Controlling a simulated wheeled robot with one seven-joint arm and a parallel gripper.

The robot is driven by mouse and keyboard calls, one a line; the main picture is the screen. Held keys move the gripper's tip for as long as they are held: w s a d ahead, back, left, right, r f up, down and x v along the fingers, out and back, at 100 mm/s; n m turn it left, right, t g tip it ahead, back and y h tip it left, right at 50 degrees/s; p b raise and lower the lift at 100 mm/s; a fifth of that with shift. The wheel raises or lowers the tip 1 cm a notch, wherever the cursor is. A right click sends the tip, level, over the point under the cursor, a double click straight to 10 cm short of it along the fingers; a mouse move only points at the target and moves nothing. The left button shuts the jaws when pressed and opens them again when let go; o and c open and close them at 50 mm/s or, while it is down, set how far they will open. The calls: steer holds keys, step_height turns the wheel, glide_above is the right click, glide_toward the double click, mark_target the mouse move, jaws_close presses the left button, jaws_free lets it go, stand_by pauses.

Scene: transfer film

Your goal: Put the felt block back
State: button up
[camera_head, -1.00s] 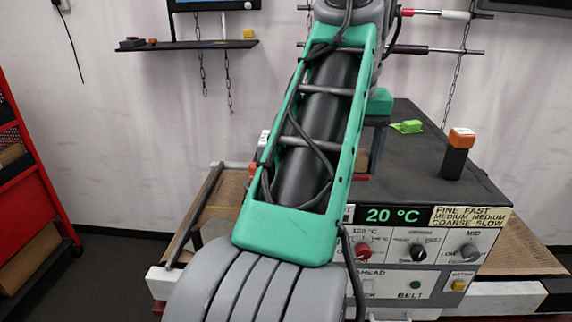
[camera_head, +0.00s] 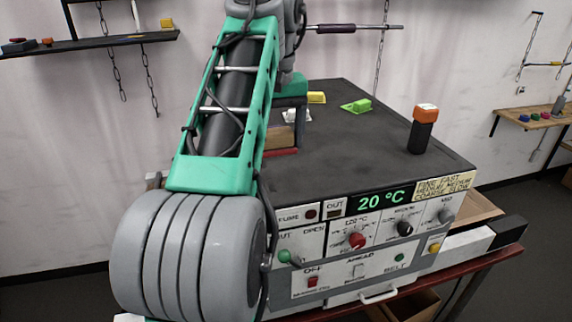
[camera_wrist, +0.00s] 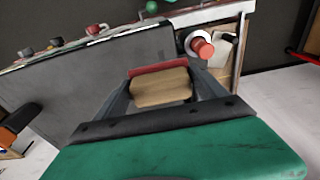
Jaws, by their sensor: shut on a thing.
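The felt block shows in the wrist view as a tan wooden body (camera_wrist: 160,88) with a red layer (camera_wrist: 158,68) on its far side. My gripper (camera_wrist: 163,82) is shut on it, one finger on each side. In the head view the block (camera_head: 278,138) hangs below my gripper (camera_head: 290,122), its red layer facing down, by the left part of the machine's dark top (camera_head: 340,160). I cannot tell how high above the top it is. My arm hides part of the machine's left side.
On the machine top are a black post with an orange cap (camera_head: 424,128), a green piece (camera_head: 357,105) and a yellow piece (camera_head: 316,97). The front panel (camera_head: 360,245) has knobs and a "20 °C" display. A wall shelf (camera_head: 90,42) is at left, a small bench (camera_head: 535,117) at right.

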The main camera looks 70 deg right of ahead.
steer(key=b, duration=0.3)
glide_above(288, 175)
step_height(288, 175, down, 7)
steer(key=shift+s+a+r, duration=0.1)
steer(key=shift+r, duration=0.05)
step_height(288, 175, down, 3)
steer(key=shift+s+f+b, duration=0.1)
steer(key=shift+b, duration=1.15)
steer(key=shift+r, duration=0.2)
steer(key=shift+f, duration=0.15)
steer(key=o, duration=1.3)
steer(key=shift+c, duration=0.2)
